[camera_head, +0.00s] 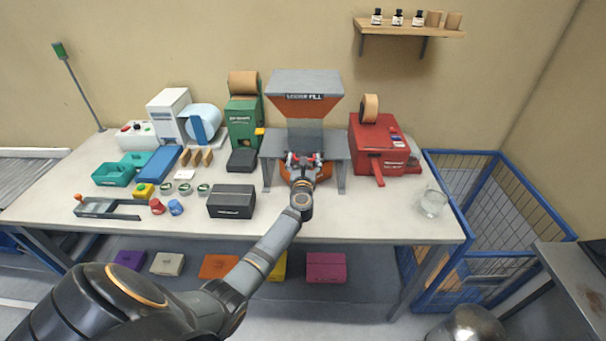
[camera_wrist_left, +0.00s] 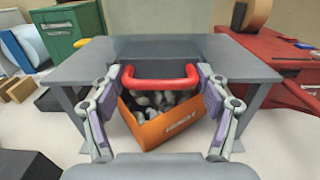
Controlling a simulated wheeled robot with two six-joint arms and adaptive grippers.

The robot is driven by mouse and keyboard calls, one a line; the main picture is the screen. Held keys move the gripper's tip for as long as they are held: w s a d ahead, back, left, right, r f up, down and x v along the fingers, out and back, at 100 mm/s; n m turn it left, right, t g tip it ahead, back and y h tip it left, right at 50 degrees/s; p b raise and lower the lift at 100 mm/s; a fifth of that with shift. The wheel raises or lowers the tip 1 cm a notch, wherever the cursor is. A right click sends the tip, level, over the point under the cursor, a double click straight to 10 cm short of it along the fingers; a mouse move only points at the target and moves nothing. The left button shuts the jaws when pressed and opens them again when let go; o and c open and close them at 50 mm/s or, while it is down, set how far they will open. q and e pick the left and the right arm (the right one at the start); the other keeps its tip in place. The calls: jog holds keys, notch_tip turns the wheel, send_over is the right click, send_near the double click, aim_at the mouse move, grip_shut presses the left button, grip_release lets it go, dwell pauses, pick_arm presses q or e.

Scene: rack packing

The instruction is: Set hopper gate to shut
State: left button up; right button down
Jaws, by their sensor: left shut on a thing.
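The hopper (camera_head: 305,92) has a grey top and an orange sloped body, and stands at the back middle of the table. Below it is a grey stand (camera_head: 334,148); its flat top also shows in the left wrist view (camera_wrist_left: 175,52). A red gate handle (camera_wrist_left: 160,83) sticks out at the stand's front edge. My left gripper (camera_head: 304,158) is at this handle, with its two pads shut against the handle's sides. An orange bin (camera_wrist_left: 172,130) with several grey parts in it sits tilted in view beneath the handle. The gate plate itself cannot be made out. My right gripper is not in view.
A red machine (camera_head: 378,142) stands right of the hopper, a green dispenser (camera_head: 243,118) left. A black box (camera_head: 231,201) sits front left of the stand. A clear glass (camera_head: 432,202) stands near the right edge. The table front between them is clear.

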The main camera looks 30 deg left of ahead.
pick_arm(q)
jog(key=shift+r, duration=0.2)
jog(key=o, duration=1.3)
jog(key=shift+c, duration=0.2)
jog(key=shift+o, duration=0.5)
jog(key=shift+w+d+f, duration=0.1)
jog(key=shift+w, duration=0.1)
jog(key=shift+s, duration=0.1)
jog(key=v, duration=1.2)
